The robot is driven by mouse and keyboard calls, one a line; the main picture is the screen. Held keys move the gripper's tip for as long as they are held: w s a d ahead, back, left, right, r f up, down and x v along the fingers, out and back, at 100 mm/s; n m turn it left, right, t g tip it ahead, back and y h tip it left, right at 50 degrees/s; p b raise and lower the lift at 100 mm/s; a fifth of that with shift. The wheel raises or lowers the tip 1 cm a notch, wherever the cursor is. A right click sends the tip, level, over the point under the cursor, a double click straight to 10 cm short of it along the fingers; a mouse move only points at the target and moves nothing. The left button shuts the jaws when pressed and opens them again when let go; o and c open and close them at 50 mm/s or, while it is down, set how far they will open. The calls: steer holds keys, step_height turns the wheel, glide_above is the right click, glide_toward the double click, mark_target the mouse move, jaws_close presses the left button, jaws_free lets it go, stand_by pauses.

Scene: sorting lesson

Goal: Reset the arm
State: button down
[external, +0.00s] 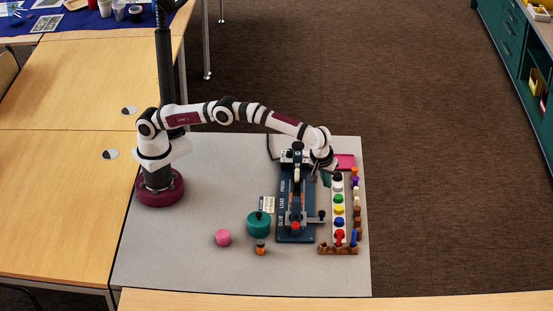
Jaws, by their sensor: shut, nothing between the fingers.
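My arm reaches from its base at the left of the grey table (190,265) out to the right. My gripper (334,174) points down above the far end of a rack with a row of coloured pieces (339,210). It is shut and holds nothing. It is small in the picture, and I cannot tell whether it touches anything below. A dark blue press (283,225) with a lever and a red part stands just left of the rack.
A teal round container (258,225), a pink round piece (223,238) and a small brown-and-orange piece (260,248) stand left of the press. Several small pieces line the table's right edge. The table's front left is clear.

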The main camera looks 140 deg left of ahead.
steer(key=d+r+m+t, duration=0.2)
steer(key=d+r+m, duration=0.5)
steer(key=r, duration=0.4)
steer(key=s+d+r+m+t, duration=0.3)
steer(key=s+d+r+m, duration=0.6)
steer(key=s+d, duration=0.3)
steer(key=s+d+f+m+t+h, duration=0.1)
steer(key=s+d+f+m+t, duration=0.1)
steer(key=s+d+m, duration=0.4)
steer(key=s+d+f+m+t+h, duration=0.1)
steer(key=s+d+f+m+t, duration=0.2)
steer(key=s, duration=0.4)
steer(key=s+f+m+g, duration=0.2)
steer(key=s+f+g, duration=0.5)
steer(key=s+g, duration=0.2)
steer(key=shift+s, duration=0.65)
steer(key=shift+f, duration=0.1)
